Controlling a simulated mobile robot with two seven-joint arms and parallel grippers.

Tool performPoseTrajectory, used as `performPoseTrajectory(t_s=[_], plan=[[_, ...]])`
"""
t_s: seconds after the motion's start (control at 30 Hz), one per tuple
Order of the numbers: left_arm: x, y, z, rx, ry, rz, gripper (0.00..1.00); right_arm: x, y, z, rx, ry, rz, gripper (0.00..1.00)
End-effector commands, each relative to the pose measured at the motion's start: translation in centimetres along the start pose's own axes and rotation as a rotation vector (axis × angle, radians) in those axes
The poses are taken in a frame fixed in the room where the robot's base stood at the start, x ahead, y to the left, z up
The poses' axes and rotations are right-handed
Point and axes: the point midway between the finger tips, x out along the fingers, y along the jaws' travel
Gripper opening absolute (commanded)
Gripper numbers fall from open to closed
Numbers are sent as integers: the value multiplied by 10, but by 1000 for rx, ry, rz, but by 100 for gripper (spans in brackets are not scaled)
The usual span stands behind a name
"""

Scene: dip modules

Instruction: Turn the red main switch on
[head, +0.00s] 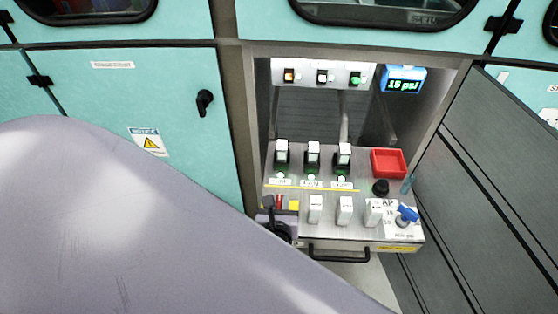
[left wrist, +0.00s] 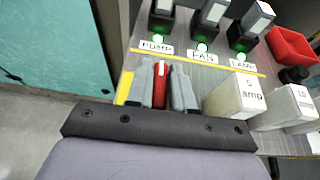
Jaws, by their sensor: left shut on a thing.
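The red main switch (head: 279,202) is at the left front of the grey control panel (head: 330,192), beside a yellow patch (head: 294,205). My left gripper (head: 274,203) is at the switch. In the left wrist view its two grey fingertips (left wrist: 162,88) are shut on the red switch (left wrist: 160,84), one on each side. My wrist hides the base of the switch, and I cannot tell its position. Green lights glow below PUMP, FAN and LAMP black sockets with white modules (head: 313,150). My right gripper is out of view.
White modules (head: 344,210) stand right of the switch, one marked 5 amp (left wrist: 236,97). A red tray (head: 389,163), black knob (head: 380,187) and blue valve handle (head: 407,214) are farther right. A blue gauge (head: 404,80) reads 15 psi. A black handle (head: 340,256) runs along the front.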

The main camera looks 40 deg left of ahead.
Motion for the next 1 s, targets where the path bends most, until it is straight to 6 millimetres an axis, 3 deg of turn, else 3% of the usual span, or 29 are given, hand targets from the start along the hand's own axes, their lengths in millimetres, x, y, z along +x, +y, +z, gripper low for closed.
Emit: performPoseTrajectory(t_s=[0.17,0.2,0.27,0.6,1.0], plan=[[1,0,1,-1,-3,2,0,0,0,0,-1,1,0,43],[1,0,1,-1,-3,2,28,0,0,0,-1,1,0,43],[1,0,1,-1,-3,2,43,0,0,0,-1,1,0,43],[-4,0,0,0,0,0,43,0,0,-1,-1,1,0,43],[-62,0,0,-2,-1,0,43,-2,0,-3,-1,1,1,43]])
